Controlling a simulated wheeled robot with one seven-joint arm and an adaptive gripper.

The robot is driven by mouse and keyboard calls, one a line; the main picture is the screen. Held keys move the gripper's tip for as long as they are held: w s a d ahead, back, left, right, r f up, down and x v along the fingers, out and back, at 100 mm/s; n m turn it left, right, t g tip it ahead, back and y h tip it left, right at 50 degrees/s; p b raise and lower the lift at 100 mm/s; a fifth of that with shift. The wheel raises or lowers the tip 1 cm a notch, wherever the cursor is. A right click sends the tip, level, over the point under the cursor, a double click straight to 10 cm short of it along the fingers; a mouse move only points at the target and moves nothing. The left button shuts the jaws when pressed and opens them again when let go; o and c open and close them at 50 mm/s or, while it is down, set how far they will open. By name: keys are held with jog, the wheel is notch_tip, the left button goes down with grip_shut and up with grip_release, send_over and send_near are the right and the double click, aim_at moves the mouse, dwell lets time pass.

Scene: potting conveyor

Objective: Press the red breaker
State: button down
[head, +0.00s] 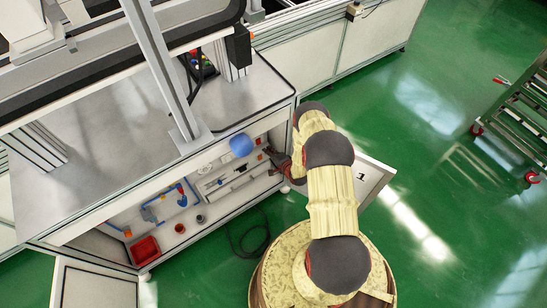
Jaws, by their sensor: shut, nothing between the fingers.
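I cannot make out the red breaker for certain in the head view. My arm reaches from the bottom right up and over to the right end of the cabinet under the grey workbench (110,120). My gripper (274,157) is at the cabinet's open front, small and partly hidden by my arm. It is shut and empty. A small orange-red spot (258,141) shows just left of it inside the cabinet; what it is is too small to tell.
The cabinet holds a blue ball (241,145), a red bin (146,250), and small blue and orange parts. A white panel marked 1 (370,180) stands right of my arm. A black cable (248,238) lies on the floor. Green floor is clear at right, before a metal rack (515,125).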

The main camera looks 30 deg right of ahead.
aim_at(259, 142)
jog(key=shift+w+f+b, duration=0.1)
jog(key=shift+w+b, duration=0.25)
jog(key=shift+w, duration=1.25)
jog(key=shift+w, duration=0.1)
jog(key=shift+w+f+b, duration=0.3)
jog(key=shift+w+b, duration=0.1)
jog(key=shift+b, duration=0.45)
jog(key=shift+r, duration=0.15)
jog(key=shift+r+p, duration=0.45)
jog(key=shift+r, duration=0.25)
